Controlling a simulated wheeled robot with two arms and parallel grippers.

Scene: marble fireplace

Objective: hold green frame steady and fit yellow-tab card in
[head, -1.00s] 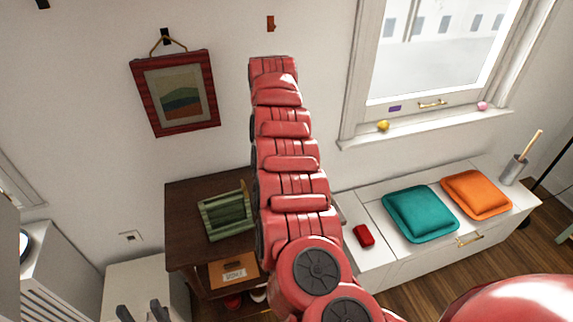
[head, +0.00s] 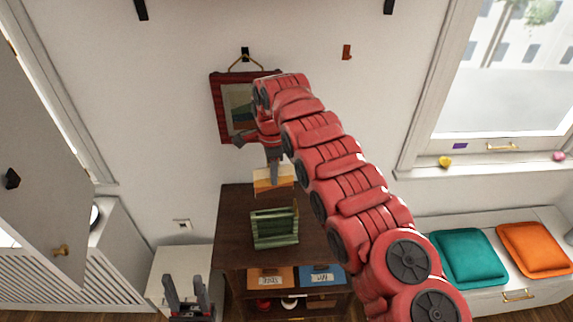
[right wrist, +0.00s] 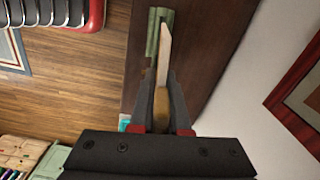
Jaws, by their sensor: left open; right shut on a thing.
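The green frame (head: 275,229) stands on top of the dark wooden cabinet, and it also shows in the right wrist view (right wrist: 160,22). My right gripper (head: 273,170) is shut on the card (head: 272,182), which shows cream and orange-yellow bands in the head view. The card is held above and slightly behind the frame, apart from it in the head view. In the right wrist view the card (right wrist: 163,58) is nearly edge-on and overlaps the frame; contact cannot be told there. My left gripper (head: 187,292) is open and empty, low and left of the frame.
The dark cabinet (head: 236,205) has bare top around the frame, with orange and blue labelled boxes (head: 320,276) below. A red-framed picture (head: 222,112) hangs behind my right arm. A white unit (head: 172,262) stands left; a window bench with teal and orange cushions (head: 465,257) is right.

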